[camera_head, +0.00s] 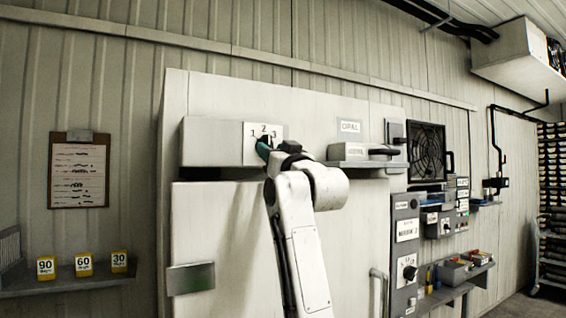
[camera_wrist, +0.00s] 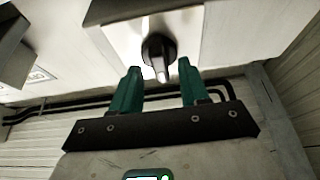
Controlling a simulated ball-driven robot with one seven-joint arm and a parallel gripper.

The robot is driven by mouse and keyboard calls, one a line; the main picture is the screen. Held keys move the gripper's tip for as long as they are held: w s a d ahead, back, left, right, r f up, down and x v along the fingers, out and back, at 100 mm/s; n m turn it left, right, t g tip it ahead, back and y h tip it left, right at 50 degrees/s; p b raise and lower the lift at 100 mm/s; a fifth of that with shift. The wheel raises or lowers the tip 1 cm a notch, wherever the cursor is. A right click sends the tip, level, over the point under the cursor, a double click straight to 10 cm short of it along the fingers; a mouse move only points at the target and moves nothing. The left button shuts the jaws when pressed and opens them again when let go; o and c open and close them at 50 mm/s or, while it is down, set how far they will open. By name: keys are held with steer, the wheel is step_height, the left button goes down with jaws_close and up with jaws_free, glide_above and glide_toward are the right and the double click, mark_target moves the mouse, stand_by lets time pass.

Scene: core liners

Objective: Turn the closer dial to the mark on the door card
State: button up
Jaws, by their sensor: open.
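The closer dial (camera_wrist: 158,52) is a dark knob with a pale pointer stripe, on a white plate numbered 1, 2, 3 (camera_head: 263,129) on the grey closer box (camera_head: 212,140) at the top of the door. In the head view my arm mostly hides the knob. In the wrist view my gripper (camera_wrist: 158,80) is open, its two green fingers apart, one on each side of the knob's lower end; I cannot tell whether they touch it. In the head view my gripper (camera_head: 263,148) is at the plate. A card on a clipboard (camera_head: 79,170) hangs on the wall left of the door; its writing is unreadable.
A grey arm unit (camera_head: 365,153) juts out right of the dial. A control panel with knobs (camera_head: 406,255) and a bin shelf (camera_head: 455,275) stand to the right.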

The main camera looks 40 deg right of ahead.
steer(key=b+v, duration=0.3)
steer(key=v, duration=0.6)
steer(key=shift+s, duration=0.2)
steer(key=shift+f, duration=0.15)
